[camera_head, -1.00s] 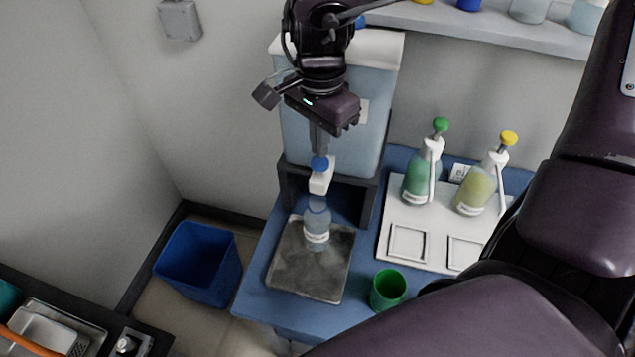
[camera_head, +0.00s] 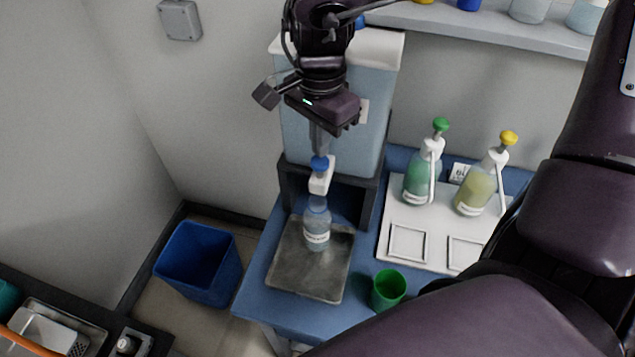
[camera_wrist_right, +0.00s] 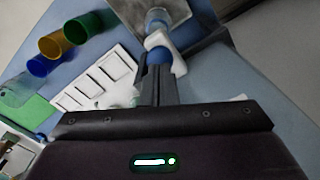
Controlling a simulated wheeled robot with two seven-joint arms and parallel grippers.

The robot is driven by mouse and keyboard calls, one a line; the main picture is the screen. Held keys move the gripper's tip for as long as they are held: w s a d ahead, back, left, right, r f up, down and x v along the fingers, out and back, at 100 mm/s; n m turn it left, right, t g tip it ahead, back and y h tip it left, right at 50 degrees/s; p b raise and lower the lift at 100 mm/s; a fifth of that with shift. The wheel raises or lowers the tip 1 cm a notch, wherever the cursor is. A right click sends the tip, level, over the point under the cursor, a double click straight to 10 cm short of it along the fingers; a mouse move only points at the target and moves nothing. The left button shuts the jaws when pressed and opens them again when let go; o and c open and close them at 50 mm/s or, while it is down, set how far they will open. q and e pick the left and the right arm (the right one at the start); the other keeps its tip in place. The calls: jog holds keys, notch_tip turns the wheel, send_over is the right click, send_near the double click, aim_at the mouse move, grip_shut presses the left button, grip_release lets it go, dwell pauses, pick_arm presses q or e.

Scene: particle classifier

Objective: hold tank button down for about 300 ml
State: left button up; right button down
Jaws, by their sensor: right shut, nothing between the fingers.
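A light blue tank (camera_head: 370,130) with a white lid stands on a dark stand. At its front is a white tap with a blue button (camera_head: 319,163), which also shows in the right wrist view (camera_wrist_right: 158,57). My right gripper (camera_head: 319,152) is shut and empty, pointing down, with its fingertips at the top of the button; they appear to touch it. A clear bottle (camera_head: 317,226) with a white label stands upright under the tap on a grey metal tray (camera_head: 300,283). The liquid level in the bottle is hard to make out. My left gripper is not in view.
A green bottle (camera_head: 420,180) and a yellow bottle (camera_head: 474,190), both pump-topped, stand on a white board (camera_head: 425,225) at right. A green cup (camera_head: 388,289) is near the table's front edge. A blue bin (camera_head: 198,265) is on the floor at left.

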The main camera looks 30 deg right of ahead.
jog(key=shift+f, duration=0.15)
dwell(0.3)
jog(key=shift+f+b, duration=1.05)
jog(key=shift+f, duration=0.2)
dwell(6.2)
